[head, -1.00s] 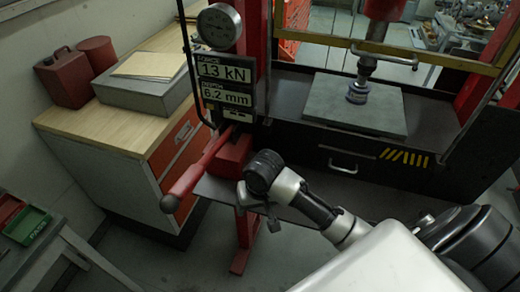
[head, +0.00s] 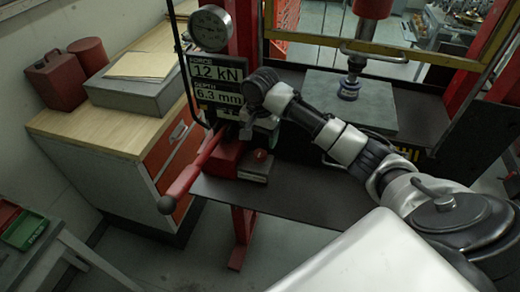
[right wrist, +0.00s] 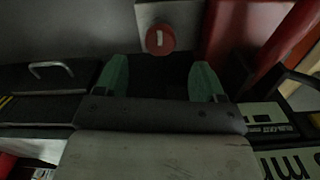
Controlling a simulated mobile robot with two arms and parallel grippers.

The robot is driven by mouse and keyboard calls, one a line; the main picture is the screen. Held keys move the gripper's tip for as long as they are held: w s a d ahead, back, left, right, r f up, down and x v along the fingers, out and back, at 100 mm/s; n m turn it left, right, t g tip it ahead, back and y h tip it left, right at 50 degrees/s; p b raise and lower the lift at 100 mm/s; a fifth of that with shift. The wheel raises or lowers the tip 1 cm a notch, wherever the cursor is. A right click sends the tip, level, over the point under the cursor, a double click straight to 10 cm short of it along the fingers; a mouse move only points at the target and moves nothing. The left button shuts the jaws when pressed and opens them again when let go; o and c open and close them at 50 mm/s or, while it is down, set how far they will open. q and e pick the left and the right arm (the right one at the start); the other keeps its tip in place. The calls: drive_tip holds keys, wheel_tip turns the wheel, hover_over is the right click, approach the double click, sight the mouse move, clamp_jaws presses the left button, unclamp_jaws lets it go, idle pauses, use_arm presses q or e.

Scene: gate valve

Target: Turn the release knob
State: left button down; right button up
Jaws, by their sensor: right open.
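The release knob (head: 260,156) is a small red round knob on a grey block, just right of the red pump body. In the right wrist view the knob (right wrist: 160,40) shows a white mark on its face, ahead of the fingers and about midway between them. My right gripper (head: 264,132) is above the knob in the head view, partly hidden by its own wrist. In the right wrist view its two green fingers (right wrist: 159,78) are apart with nothing between them. A gap seems to remain between fingertips and knob. My left gripper is not in view.
A red pump lever (head: 192,172) with a dark ball end sticks out beside the knob. A display (head: 217,83) reading 12 kN and 6.3 mm and a round gauge (head: 211,28) stand behind. The press plate (head: 340,105) is at right, a wooden-topped cabinet (head: 100,122) at left.

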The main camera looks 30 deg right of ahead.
sight(260, 153)
wheel_tip(260, 153, down, 7)
drive_tip(key=shift+r+p, duration=0.15)
drive_tip(key=shift+p, duration=0.55)
drive_tip(key=c, duration=0.9)
